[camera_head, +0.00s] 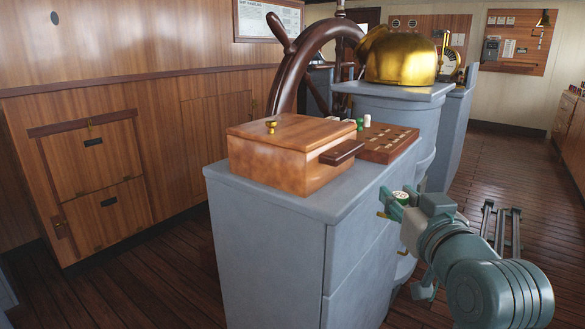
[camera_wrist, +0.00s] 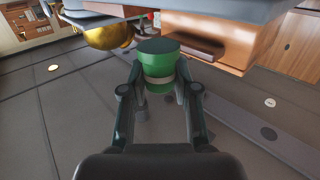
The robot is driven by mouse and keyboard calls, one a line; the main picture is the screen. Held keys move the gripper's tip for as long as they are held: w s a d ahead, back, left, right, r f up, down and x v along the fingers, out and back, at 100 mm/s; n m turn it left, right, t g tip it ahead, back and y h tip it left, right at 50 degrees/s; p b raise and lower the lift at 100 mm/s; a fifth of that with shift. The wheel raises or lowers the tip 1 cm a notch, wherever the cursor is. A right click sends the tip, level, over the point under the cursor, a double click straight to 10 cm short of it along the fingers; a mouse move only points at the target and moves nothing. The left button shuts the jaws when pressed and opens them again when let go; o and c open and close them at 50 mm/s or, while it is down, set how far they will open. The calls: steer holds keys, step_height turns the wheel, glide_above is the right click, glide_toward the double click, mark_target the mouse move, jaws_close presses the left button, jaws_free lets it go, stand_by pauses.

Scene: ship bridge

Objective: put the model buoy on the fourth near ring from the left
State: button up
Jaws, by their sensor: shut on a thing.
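The model buoy is green with a pale band, and my gripper (camera_wrist: 158,84) is shut on it in the wrist view (camera_wrist: 160,62). In the head view, a small green and white top of the buoy (camera_head: 401,196) shows between the fingers of my gripper (camera_head: 393,204). My gripper is beside the right side of the grey cabinet, below its top and apart from the board. The wooden board (camera_head: 374,154) with several pale rings lies on the cabinet behind the box. The box partly hides it, and single rings are too small to tell.
A wooden box (camera_head: 280,160) with a brass knob and dark side handle stands on the grey cabinet (camera_head: 265,240). Small green (camera_head: 360,123) and white (camera_head: 367,120) pieces stand by the board. The gold binnacle (camera_head: 400,58) and ship's wheel (camera_head: 292,68) are behind.

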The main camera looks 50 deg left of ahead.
mark_target(364, 176)
steer(key=shift+w+a+r+p, duration=0.15)
steer(key=shift+w+a+p, duration=0.1)
steer(key=shift+w+p, duration=0.25)
steer(key=p+x, duration=0.2)
steer(key=p, duration=0.1)
steer(key=p+x, duration=0.3)
steer(key=p, duration=0.1)
steer(key=p+x, duration=0.3)
steer(key=p, duration=0.1)
steer(key=shift+w+a+r, duration=0.1)
steer(key=shift+a+r, duration=0.05)
steer(key=shift+r, duration=0.15)
steer(key=p+x, duration=0.2)
steer(key=p, duration=0.2)
steer(key=p+x, duration=0.2)
steer(key=p, duration=0.2)
steer(key=shift+w+a+f, duration=0.15)
steer(key=shift+a+f, duration=0.05)
steer(key=shift+f, duration=0.05)
steer(key=x, duration=0.4)
steer(key=shift+w+a+r, duration=0.1)
steer(key=shift+w+a, duration=0.05)
steer(key=shift+a, duration=0.05)
steer(key=shift+d+f, duration=0.15)
steer(key=shift+f, duration=0.1)
steer(key=o, duration=0.9)
steer(key=shift+c, duration=0.2)
